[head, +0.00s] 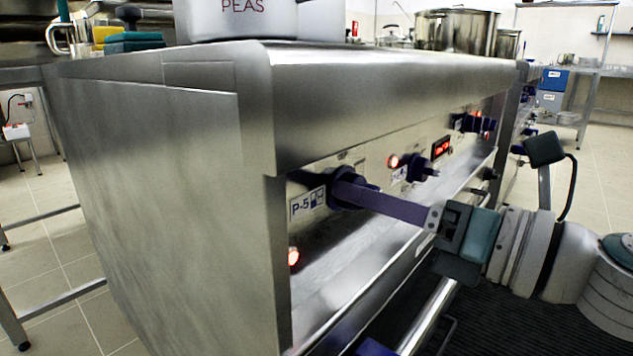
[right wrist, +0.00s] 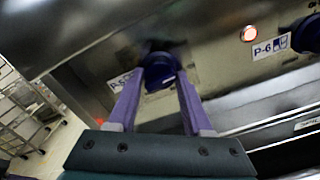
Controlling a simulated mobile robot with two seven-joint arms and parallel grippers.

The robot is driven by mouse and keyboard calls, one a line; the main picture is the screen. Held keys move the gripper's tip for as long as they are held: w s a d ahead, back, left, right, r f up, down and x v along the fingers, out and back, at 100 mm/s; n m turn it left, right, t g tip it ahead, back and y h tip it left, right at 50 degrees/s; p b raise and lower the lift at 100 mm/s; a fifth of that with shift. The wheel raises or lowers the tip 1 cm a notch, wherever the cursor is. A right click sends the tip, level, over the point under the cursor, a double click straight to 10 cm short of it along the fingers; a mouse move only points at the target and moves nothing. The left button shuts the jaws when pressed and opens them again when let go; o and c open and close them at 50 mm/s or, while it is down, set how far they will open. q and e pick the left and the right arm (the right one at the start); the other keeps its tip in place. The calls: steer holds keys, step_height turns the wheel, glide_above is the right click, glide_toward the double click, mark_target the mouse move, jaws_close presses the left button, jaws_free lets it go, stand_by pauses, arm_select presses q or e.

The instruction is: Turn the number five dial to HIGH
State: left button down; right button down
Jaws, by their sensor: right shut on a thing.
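The number five dial is a dark blue knob (head: 345,186) beside the P-5 label (head: 307,202), on the near end of the steel stove's front panel. It also shows in the right wrist view (right wrist: 160,70), between the fingertips. My right gripper (head: 352,190) has its purple fingers reaching straight to the dial from the right. In the right wrist view the two fingers (right wrist: 157,82) close around it, one on each side. The dial's pointer and the HIGH mark cannot be made out.
The P-6 dial (head: 421,168) and a lit red lamp (head: 393,161) sit farther along the panel. A steel ledge overhangs the dials, and a handrail (head: 430,318) runs below. A white PEAS container (head: 236,18) and a steel pot (head: 457,32) stand on top.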

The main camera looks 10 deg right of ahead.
steer(key=m+p, duration=0.3)
steer(key=m, duration=0.4)
steer(key=shift+r+p, duration=0.15)
steer(key=shift+p, duration=0.2)
steer(key=m+p, duration=0.3)
steer(key=m, duration=0.3)
steer(key=shift+m, duration=0.3)
steer(key=m+p, duration=0.1)
steer(key=m, duration=0.2)
steer(key=shift+m, duration=0.3)
steer(key=m+p, duration=0.2)
steer(key=m, duration=0.7)
steer(key=shift+m, duration=0.3)
steer(key=shift+c, duration=1.6)
jaws_free()
